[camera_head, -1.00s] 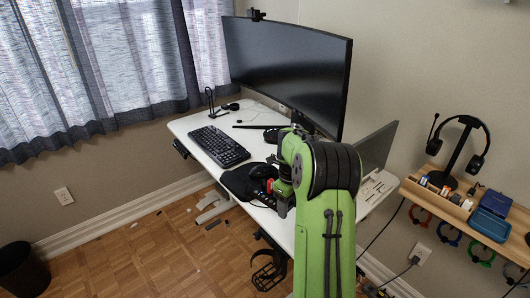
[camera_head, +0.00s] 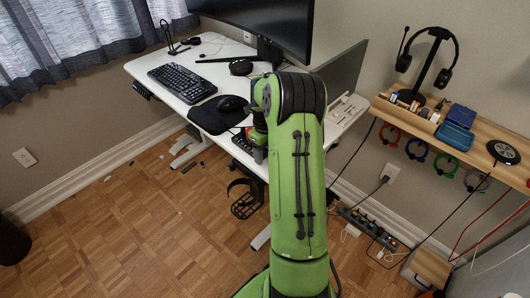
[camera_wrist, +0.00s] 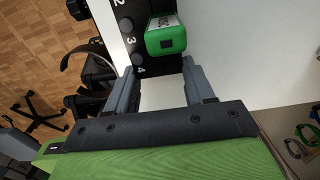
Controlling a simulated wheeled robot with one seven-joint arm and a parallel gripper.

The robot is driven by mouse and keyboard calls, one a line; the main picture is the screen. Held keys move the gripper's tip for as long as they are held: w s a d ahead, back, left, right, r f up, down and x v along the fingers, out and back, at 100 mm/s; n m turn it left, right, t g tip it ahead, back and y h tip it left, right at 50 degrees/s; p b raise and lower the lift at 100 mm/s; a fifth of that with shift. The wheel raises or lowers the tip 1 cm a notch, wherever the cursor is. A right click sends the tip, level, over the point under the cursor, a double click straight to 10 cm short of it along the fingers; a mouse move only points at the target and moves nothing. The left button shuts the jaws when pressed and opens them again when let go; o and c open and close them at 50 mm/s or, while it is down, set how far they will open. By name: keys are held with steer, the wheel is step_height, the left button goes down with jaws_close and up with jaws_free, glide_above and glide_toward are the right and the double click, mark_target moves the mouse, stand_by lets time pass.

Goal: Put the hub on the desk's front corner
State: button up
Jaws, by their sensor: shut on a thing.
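In the wrist view my gripper (camera_wrist: 159,68) has its two grey fingers on either side of the near end of a black strip with round buttons numbered 2, 3 and 4, which I take to be the hub (camera_wrist: 129,44). A green block with a pale, lettered top (camera_wrist: 166,40) is at the strip's right side, just beyond the fingertips. In the head view the gripper is mostly hidden by my green arm, close to the front edge of the white desk (camera_head: 143,66). A small dark panel, likely the hub (camera_head: 240,143), shows beside it. Exact finger contact is unclear.
A keyboard (camera_head: 182,82), a black mouse (camera_head: 231,103) on a dark mat (camera_head: 206,119) and a monitor (camera_head: 270,22) are on the desk. A wooden shelf (camera_head: 475,152) with a headphone stand is at the right. A power strip (camera_head: 370,229) lies on the floor.

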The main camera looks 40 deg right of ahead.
steer(key=shift+f, duration=0.15)
steer(key=o, duration=1.3)
